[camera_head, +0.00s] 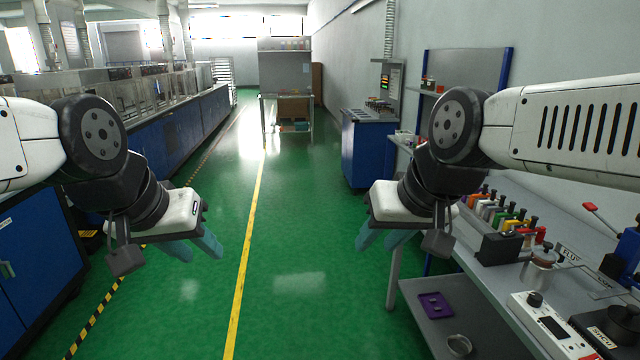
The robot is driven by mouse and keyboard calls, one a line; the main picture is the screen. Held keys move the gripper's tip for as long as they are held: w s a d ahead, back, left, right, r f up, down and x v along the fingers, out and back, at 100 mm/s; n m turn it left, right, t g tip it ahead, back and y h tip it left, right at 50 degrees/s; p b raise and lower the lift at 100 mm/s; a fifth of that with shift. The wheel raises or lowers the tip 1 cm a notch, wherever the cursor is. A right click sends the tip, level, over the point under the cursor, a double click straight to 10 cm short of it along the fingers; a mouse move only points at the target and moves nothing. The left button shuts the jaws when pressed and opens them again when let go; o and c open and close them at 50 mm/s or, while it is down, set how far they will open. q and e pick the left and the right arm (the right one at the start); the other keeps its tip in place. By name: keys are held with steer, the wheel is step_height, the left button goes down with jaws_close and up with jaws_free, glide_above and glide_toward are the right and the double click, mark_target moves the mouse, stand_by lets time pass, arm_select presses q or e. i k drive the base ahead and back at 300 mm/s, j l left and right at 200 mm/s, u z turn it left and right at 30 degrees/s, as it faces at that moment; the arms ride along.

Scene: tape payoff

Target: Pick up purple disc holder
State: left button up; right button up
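A small flat purple holder (435,305) lies on the grey lower shelf (412,291) of the right-hand bench; I take it to be the disc holder. My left gripper (201,254) hangs over the green floor at left of centre, its teal fingers apart and empty. My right gripper (376,248) hangs to the upper left of the purple holder in the picture, apart from it. Its teal fingers are spread with nothing between them.
A round metal ring or dish (459,345) lies near the purple holder on the shelf. The bench top (480,255) above carries a row of coloured items (505,215), a jar (541,262) and a white device (550,328). Blue cabinets (40,255) line the left. The middle floor is clear.

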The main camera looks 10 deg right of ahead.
mark_target(464, 199)
steer(key=i+z, duration=0.1)
steer(key=i, duration=0.65)
steer(key=i+j+z, duration=0.15)
steer(key=i, duration=0.6)
steer(key=i+z, duration=0.95)
steer(key=z, duration=0.3)
steer(key=i+z, duration=0.2)
steer(key=z, duration=0.25)
steer(key=i+z, duration=0.2)
steer(key=z, duration=0.3)
steer(key=i+j+z, duration=0.15)
steer(key=z, duration=0.3)
